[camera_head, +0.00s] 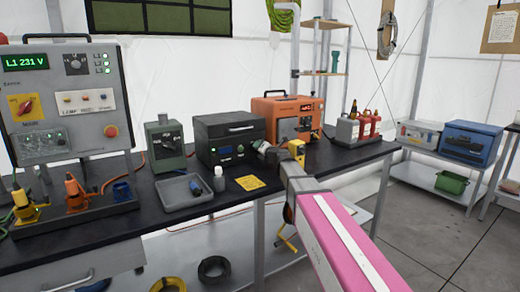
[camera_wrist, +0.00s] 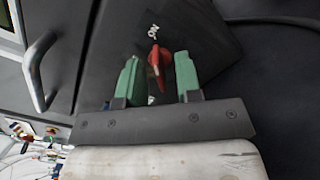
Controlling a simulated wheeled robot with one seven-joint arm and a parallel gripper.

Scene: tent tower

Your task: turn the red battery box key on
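In the head view my gripper (camera_head: 263,147) is at the box's right front, and the key is hidden there.
An orange unit (camera_head: 288,112) stands behind and right of the box. A grey-green device (camera_head: 165,145), grey tray (camera_head: 184,192), white bottle (camera_head: 219,178) and yellow card (camera_head: 249,183) are left and in front. A metal handle (camera_wrist: 38,62) is at the left in the wrist view.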

